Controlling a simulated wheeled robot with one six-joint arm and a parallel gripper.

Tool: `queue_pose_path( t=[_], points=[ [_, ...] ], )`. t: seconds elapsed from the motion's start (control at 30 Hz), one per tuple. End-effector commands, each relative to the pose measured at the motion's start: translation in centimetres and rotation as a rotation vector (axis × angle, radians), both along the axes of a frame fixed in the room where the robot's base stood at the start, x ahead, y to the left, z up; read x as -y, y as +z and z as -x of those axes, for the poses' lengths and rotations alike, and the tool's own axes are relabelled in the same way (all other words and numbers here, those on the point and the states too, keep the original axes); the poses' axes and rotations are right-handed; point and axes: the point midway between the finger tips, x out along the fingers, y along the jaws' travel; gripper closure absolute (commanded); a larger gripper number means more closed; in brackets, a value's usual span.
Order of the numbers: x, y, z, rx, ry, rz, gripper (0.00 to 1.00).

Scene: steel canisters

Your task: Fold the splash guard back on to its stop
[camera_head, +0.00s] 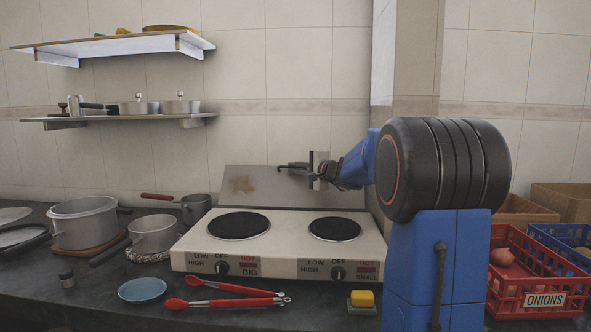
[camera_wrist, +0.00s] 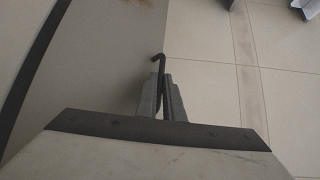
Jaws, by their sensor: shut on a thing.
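The splash guard (camera_head: 300,190) is a grey panel with a brown stain, standing behind the two-ring hotplate (camera_head: 275,228) and leaning back somewhat. Its grey face also fills the left of the wrist view (camera_wrist: 100,75). My gripper (camera_head: 318,172) is at the guard's upper edge, right of its middle. In the wrist view its two grey fingers (camera_wrist: 163,98) are shut on a thin black hooked rod (camera_wrist: 158,68). The rod's bent end shows beside the guard's edge. I cannot tell whether it touches the guard. The guard's stop is not visible.
Red tongs (camera_head: 230,295), a blue plate (camera_head: 142,289) and a yellow sponge (camera_head: 362,298) lie in front of the hotplate. Pots (camera_head: 152,233) stand at the left. A red onion crate (camera_head: 535,285) stands at the right. Shelves (camera_head: 120,118) hang on the tiled wall, upper left.

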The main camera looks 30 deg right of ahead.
Motion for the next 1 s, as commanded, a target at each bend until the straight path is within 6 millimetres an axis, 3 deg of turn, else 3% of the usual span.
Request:
queue_pose_path(
  t=[0.77, 0.8, 1.0],
  points=[
    [-0.59, 0.16, 0.96, -0.003, -0.001, 0.000, 1.00],
    [-0.59, 0.16, 0.95, -0.003, -0.001, 0.000, 0.85],
    [-0.61, 0.25, 0.95, -0.002, -0.001, 0.000, 0.85]
  ],
)
